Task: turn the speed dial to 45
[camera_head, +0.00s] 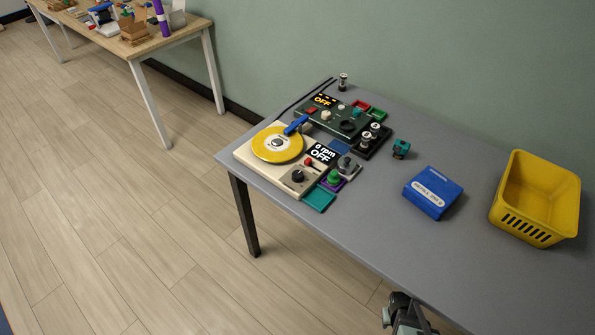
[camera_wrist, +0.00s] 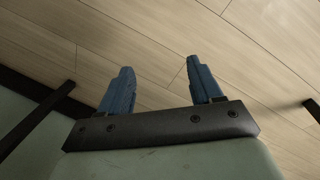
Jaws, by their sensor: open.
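A cream turntable-like device (camera_head: 246,156) stands at the left end of the grey table, with a yellow disc (camera_head: 268,146) and a blue arm on top. Its black display (camera_head: 322,154) reads "0 rpm OFF". A dark round dial (camera_head: 297,176) sits on its front right part, near a red button (camera_head: 308,161). The dial's scale is too small to read. My gripper shows at the bottom edge of the head view (camera_head: 404,314), far from the dial. In the wrist view my gripper (camera_wrist: 162,88) has its two blue fingers apart with nothing between them, above the wooden floor.
A dark green device (camera_head: 330,122) with an "OFF" display stands behind. Small knobbed blocks crowd the device's right side. A blue box (camera_head: 432,190) and a yellow basket (camera_head: 540,195) stand to the right. The table's front middle is clear.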

